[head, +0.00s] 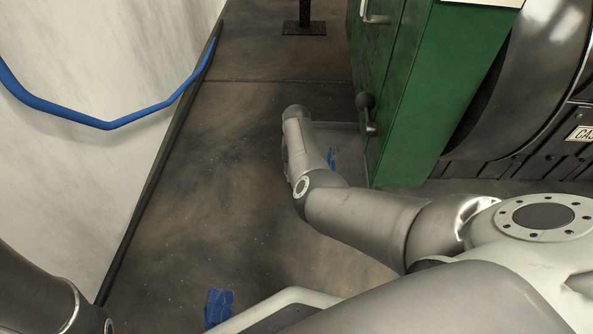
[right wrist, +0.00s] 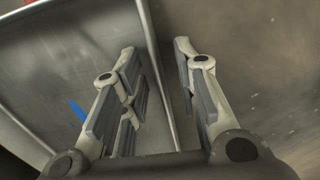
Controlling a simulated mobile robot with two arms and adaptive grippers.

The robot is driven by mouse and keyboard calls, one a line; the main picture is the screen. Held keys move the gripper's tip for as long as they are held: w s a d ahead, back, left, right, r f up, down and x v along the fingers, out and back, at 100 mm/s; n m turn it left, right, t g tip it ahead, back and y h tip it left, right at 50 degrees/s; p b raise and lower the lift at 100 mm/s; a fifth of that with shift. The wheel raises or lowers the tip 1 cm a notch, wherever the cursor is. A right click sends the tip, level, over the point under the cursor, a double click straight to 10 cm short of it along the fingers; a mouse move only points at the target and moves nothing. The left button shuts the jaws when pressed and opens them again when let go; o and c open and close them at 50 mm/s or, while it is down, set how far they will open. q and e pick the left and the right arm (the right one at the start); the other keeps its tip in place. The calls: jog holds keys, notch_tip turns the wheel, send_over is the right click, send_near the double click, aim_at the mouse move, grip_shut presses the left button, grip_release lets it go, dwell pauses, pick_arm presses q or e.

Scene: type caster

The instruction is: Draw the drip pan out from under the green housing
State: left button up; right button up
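The drip pan (head: 348,158) is a shallow grey metal tray on the floor, partly under the green housing (head: 415,95), with its left part sticking out. My right arm hides part of it in the head view. In the right wrist view the pan (right wrist: 75,60) fills the left side, and its rim wall (right wrist: 160,75) runs between the fingers of my right gripper (right wrist: 156,53). The fingers are apart, one on each side of the wall, with gaps visible. In the head view the right gripper's fingers are hidden by my wrist. My left gripper is out of view.
A white wall with a blue hose (head: 110,124) stands at the left. A black-knobbed lever (head: 366,112) juts from the housing above the pan. A blue patch (head: 218,307) lies on the floor. The floor between wall and pan is clear.

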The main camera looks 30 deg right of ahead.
grip_shut()
dwell(0.4)
